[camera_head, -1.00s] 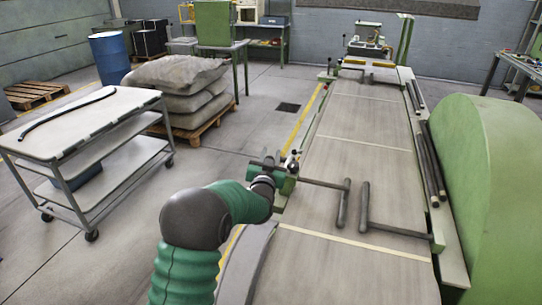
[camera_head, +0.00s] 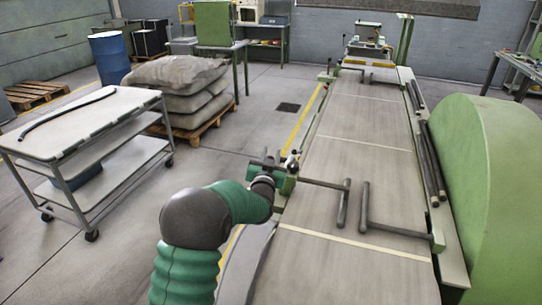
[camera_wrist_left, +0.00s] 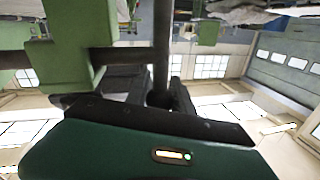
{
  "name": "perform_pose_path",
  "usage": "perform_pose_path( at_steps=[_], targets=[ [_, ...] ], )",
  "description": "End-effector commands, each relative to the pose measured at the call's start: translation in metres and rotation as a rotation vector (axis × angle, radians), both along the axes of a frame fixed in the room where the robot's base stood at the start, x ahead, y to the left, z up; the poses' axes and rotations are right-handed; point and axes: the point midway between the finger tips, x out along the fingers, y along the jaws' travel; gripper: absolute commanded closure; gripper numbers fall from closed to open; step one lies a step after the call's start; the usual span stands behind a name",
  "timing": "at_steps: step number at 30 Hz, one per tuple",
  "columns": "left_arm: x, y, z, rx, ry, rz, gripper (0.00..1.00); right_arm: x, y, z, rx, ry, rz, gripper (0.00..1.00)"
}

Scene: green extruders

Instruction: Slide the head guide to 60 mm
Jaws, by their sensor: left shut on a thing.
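The near guide on the left side of the conveyor has a dark rod (camera_head: 343,204) on an arm from a green bracket (camera_head: 287,184). In the left wrist view, the green bracket (camera_wrist_left: 62,62) and a thin dark upright rod (camera_wrist_left: 162,45) are close to the camera. My left gripper (camera_head: 270,176) is at the bracket on the conveyor's left edge. In the left wrist view its dark fingers (camera_wrist_left: 158,96) are shut on a dark part at the foot of the upright rod. The contact is partly hidden. I cannot read a scale. My right gripper is not in view.
The opposite guide (camera_head: 365,208) faces the held one across a narrow gap over the grey belt (camera_head: 365,120). A large green housing (camera_head: 500,190) stands at the right. A white cart (camera_head: 80,125) and sacks on a pallet (camera_head: 185,85) stand at the left.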

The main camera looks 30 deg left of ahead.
Motion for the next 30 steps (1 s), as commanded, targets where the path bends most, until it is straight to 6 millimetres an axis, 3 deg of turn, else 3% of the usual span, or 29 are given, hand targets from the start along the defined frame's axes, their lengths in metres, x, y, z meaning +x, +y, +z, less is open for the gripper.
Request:
perform_pose_path(
  at_steps=[9,15,16,20,30],
  targets=[
    [-0.005,0.020,-0.003,0.000,0.003,0.002,1.00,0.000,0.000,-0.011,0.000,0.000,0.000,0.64],
    [-0.005,0.020,-0.002,-0.002,0.004,0.001,1.00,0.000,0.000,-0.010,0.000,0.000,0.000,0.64],
    [-0.005,0.020,-0.002,-0.002,0.004,0.001,0.69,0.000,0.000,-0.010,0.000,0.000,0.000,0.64],
    [-0.005,0.020,-0.001,-0.001,0.003,0.001,0.52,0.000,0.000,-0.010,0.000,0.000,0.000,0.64],
    [-0.007,0.018,0.000,0.000,0.001,0.000,0.50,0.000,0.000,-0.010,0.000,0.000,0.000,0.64]
  ],
)
